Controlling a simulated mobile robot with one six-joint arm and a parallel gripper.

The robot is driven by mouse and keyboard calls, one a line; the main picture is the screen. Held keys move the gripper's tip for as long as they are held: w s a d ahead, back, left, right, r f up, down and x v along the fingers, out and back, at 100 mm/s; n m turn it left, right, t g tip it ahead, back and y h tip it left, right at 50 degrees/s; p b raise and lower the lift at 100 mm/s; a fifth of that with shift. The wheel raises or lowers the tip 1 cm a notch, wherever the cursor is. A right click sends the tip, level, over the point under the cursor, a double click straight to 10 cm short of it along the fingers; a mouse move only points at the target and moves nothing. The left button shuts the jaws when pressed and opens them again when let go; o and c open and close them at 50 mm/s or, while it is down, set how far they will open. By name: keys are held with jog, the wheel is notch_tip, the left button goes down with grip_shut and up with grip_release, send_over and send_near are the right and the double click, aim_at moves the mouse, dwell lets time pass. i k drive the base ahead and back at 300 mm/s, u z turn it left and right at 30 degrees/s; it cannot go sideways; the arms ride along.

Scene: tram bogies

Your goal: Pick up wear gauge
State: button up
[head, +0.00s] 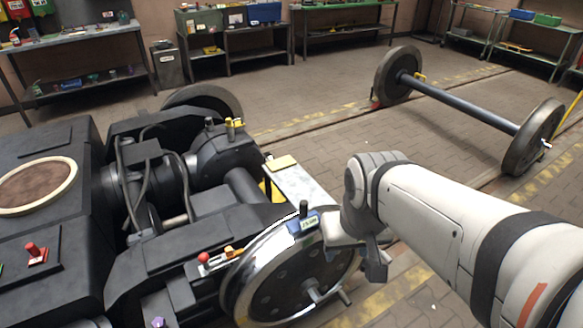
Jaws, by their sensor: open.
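What looks like the wear gauge (304,224), a small blue device with a pale green display and a dark upright knob, sits at the top of the shiny rim of the near bogie wheel (285,275). My gripper (349,246) is at the end of my white arm, just right of the gauge. Its jaws are open, and nothing shows held between them. One finger reaches left close to the gauge; I cannot tell whether they touch. The arm's wrist hides part of the area behind the wheel.
The black bogie frame (195,245) fills the left, with a red-knobbed part (205,259) beside the wheel. A pale plate (300,185) lies behind the gauge. A loose wheelset (460,103) stands on the floor track at right. Workbenches (85,33) line the back wall.

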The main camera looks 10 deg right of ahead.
aim_at(306, 220)
jog(key=z, duration=1.55)
jog(key=k, duration=0.85)
jog(key=u, duration=1.1)
jog(key=i, duration=1)
jog(key=u, duration=0.1)
